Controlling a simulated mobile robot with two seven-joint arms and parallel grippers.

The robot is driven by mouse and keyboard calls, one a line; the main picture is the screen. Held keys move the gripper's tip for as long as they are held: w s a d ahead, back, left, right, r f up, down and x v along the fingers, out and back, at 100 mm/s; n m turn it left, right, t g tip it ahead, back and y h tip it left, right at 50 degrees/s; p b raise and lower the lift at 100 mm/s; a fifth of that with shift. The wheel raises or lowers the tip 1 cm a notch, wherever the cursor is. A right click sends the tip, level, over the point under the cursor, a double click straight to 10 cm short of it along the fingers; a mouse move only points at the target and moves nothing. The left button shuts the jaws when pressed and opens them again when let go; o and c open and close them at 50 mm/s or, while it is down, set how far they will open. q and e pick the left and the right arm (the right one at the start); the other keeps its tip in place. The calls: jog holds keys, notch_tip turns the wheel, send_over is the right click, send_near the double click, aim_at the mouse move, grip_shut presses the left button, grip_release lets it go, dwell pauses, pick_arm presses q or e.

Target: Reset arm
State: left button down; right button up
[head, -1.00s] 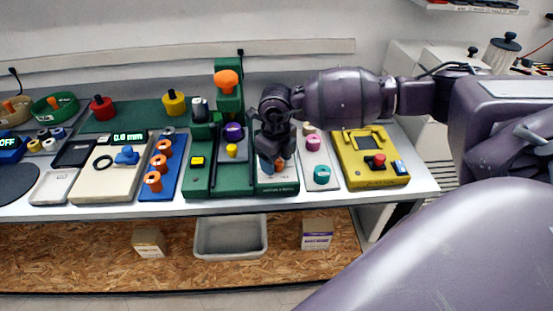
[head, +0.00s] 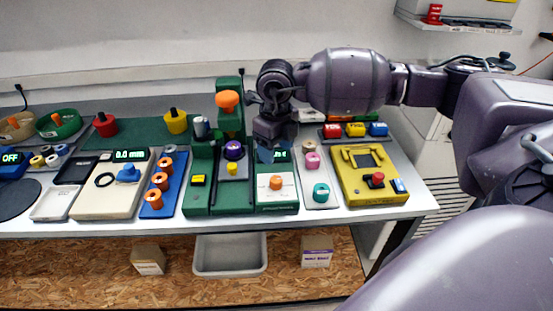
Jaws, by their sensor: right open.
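My right arm comes in from the right, and its purple-grey gripper (head: 272,152) points down over the back of a green device at the middle of the table. The fingers look empty and hide part of that device's small green display. An orange knob-like piece (head: 276,182) sits on the device's white pad (head: 263,190), in front of the gripper and apart from it. My left gripper is not in view.
A green press with an orange top (head: 227,99) stands just left of the gripper. A yellow device (head: 370,190) and a tray with spools (head: 320,190) are to the right. Colored blocks (head: 356,130) sit behind. Air above the table's left half is clear.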

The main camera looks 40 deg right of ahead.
jog(key=shift+r, duration=0.4)
